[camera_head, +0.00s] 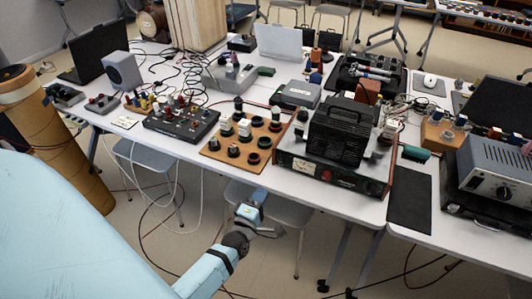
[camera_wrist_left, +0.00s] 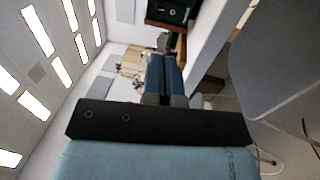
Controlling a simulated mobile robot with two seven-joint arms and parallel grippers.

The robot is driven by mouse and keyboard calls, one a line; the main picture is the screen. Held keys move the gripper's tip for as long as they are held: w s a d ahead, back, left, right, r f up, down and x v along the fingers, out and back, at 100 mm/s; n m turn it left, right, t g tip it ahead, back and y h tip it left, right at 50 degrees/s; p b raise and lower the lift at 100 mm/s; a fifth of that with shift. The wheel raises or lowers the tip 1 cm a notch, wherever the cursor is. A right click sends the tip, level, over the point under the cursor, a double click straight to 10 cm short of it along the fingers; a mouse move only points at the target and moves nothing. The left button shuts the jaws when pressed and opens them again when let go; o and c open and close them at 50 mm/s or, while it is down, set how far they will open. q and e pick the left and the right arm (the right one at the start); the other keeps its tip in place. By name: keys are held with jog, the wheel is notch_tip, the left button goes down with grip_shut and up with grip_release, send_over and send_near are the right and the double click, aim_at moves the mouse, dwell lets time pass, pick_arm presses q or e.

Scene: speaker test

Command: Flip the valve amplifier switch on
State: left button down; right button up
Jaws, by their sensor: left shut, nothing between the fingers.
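The valve amplifier (camera_head: 328,178) stands at the front edge of the white table. It has a black cage on top, a pale meter at the left of its dark front panel and a small red spot near the right. The switch itself is too small to tell apart. My left gripper (camera_head: 256,200) is in front of and below the table edge, to the left of the amplifier and apart from it. Its blue fingers (camera_wrist_left: 165,72) are together and empty in the left wrist view. A black box-like thing (camera_wrist_left: 172,10) shows beyond them. My right gripper is out of view.
A wooden board with black knobs (camera_head: 240,143) lies left of the amplifier, with a black mixer-like box (camera_head: 182,125) beyond it. A dark mat (camera_head: 409,200) and a grey instrument (camera_head: 497,168) are at right. Stools (camera_head: 150,158) and cables are under the table.

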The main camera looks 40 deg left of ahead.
aim_at(280, 158)
pick_arm(q)
jog(key=x, duration=1.1)
jog(key=shift+w, duration=0.15)
jog(key=shift+w+a+r, duration=0.1)
jog(key=shift+w, duration=0.45)
